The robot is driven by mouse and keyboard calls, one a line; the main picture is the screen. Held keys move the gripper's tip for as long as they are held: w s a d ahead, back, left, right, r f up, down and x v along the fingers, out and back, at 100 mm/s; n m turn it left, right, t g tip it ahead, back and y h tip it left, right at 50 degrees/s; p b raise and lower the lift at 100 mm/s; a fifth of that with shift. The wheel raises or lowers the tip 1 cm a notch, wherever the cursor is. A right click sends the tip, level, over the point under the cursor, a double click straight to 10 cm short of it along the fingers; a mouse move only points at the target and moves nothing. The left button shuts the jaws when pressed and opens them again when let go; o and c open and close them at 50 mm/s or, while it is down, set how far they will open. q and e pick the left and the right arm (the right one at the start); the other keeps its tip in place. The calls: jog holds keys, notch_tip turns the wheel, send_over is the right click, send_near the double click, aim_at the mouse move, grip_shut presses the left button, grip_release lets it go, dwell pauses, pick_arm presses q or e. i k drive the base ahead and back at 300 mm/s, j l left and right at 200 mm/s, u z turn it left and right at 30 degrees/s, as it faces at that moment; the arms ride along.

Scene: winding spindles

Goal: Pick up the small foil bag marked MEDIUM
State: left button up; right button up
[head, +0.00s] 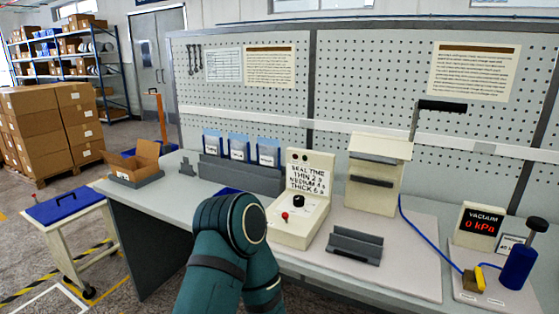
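Three small bags with blue tops and pale labels stand upright side by side in a grey rack (240,177) on the bench: a left bag (212,144), a middle bag (239,148) and a right bag (268,153). Their labels are too small to read, so I cannot tell which is marked MEDIUM. One teal arm of mine rises from the bottom centre, in front of the bench. Its elbow covers the bench front below the rack. Neither of my grippers is in view.
A control box (300,210) marked with seal times stands right of the rack, beside a cream press (374,185). A grey holder (354,246) lies in front. An open carton (135,163) is at the left; a vacuum display (480,227) and blue bottle (518,267) are at the right.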

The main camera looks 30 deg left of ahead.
aim_at(268, 149)
jog(key=j+z, duration=0.25)
jog(key=z, duration=0.25)
jog(key=j+z, duration=0.3)
jog(key=z, duration=0.15)
jog(key=j+z, duration=0.15)
jog(key=j, duration=0.15)
jog(key=k+j+z, duration=0.15)
jog(key=j, duration=0.15)
jog(key=k+j+z, duration=0.2)
jog(key=k+j, duration=0.1)
jog(key=j, duration=0.25)
jog(key=k+j+z, duration=0.1)
jog(key=j, duration=0.2)
jog(key=k+j, duration=0.1)
jog(key=j, duration=0.25)
jog(key=z, duration=0.05)
